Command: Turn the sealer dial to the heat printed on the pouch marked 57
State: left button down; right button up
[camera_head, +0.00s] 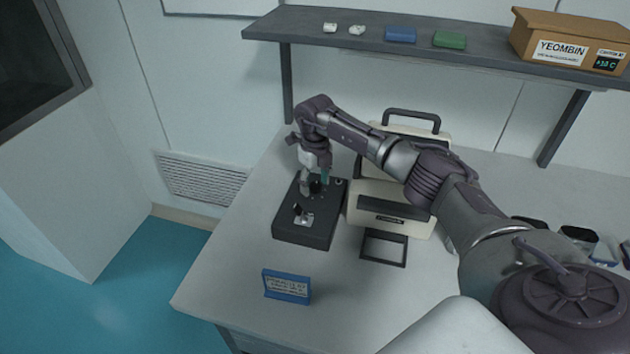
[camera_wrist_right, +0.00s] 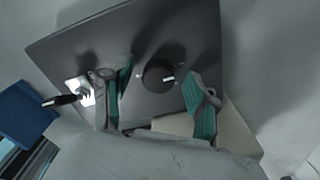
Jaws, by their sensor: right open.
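The sealer dial (camera_wrist_right: 158,76) is a round black knob with a white pointer mark, on a dark control box (camera_head: 305,232). In the right wrist view it lies between the two teal-padded fingers of my right gripper (camera_wrist_right: 160,96), which are apart, with a gap on each side of the knob. In the head view my right gripper (camera_head: 316,181) points down over the back part of the box and partly hides the dial (camera_head: 315,187). A lever switch (camera_head: 302,212) sits nearer the box's front. No pouch marked 57 can be made out. My left gripper is not in view.
A cream machine with a handle (camera_head: 411,120) stands right of the box, with a dark frame (camera_head: 384,248) before it. A blue sign (camera_head: 287,286) stands in front. A shelf (camera_head: 480,38) above holds a carton (camera_head: 570,42). Dark-topped items (camera_head: 578,235) lie at right.

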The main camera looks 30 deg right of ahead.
jog(key=c, duration=0.4)
grip_shut()
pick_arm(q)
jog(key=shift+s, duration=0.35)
